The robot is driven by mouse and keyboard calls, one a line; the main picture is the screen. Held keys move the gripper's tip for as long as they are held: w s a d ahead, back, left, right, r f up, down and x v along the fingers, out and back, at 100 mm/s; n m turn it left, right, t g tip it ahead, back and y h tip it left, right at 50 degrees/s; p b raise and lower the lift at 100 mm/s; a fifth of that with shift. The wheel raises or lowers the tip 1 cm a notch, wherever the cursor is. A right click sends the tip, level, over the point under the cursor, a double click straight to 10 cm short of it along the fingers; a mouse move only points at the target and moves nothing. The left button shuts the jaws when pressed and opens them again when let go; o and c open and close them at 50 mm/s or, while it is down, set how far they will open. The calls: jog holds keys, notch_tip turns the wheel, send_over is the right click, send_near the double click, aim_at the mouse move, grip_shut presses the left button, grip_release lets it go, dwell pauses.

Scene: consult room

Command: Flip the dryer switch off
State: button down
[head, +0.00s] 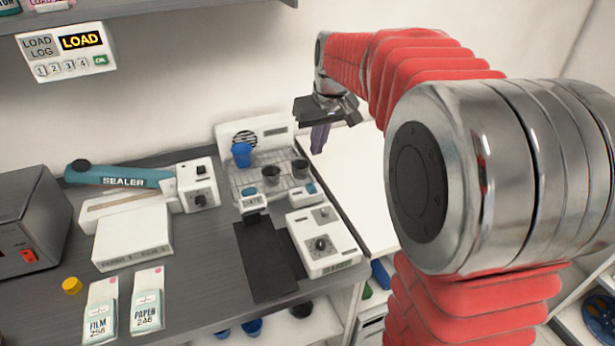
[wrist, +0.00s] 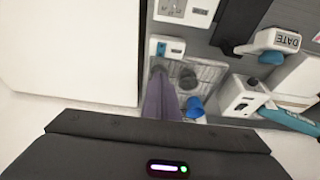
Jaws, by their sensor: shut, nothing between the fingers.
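The dryer looks to be the white unit with a round grille in its back panel (head: 280,130) and a wire rack in front, though it bears no readable label. A small white box with a blue rocker switch (head: 310,189) sits at the rack's front right corner; the switch also shows in the wrist view (wrist: 175,49). I cannot tell which way the rocker is set. My gripper (head: 317,150) is shut and empty, its purple fingers pointing down above the right side of the rack. In the wrist view the fingertips (wrist: 159,72) appear just beside the switch box, apparently not touching it.
A blue cup (head: 242,155) and two dark cups (head: 271,175) stand on the rack. A DATE stamp (head: 254,204), a white dial box (head: 322,240) and a black mat (head: 266,262) lie in front. The sealer (head: 120,177) is left. A white surface (head: 355,180) at right is clear.

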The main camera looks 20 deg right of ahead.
aim_at(312, 189)
dwell(0.3)
jog(key=x, duration=1.4)
jog(key=shift+s+f, duration=0.1)
jog(key=shift+s, duration=0.35)
jog(key=shift+w+a+f, duration=0.1)
jog(key=shift+w+a, duration=0.05)
jog(key=shift+a, duration=0.1)
jog(key=shift+d, duration=0.3)
jog(key=shift+s, duration=0.25)
jog(key=shift+s+f, duration=0.1)
jog(key=shift+s, duration=0.65)
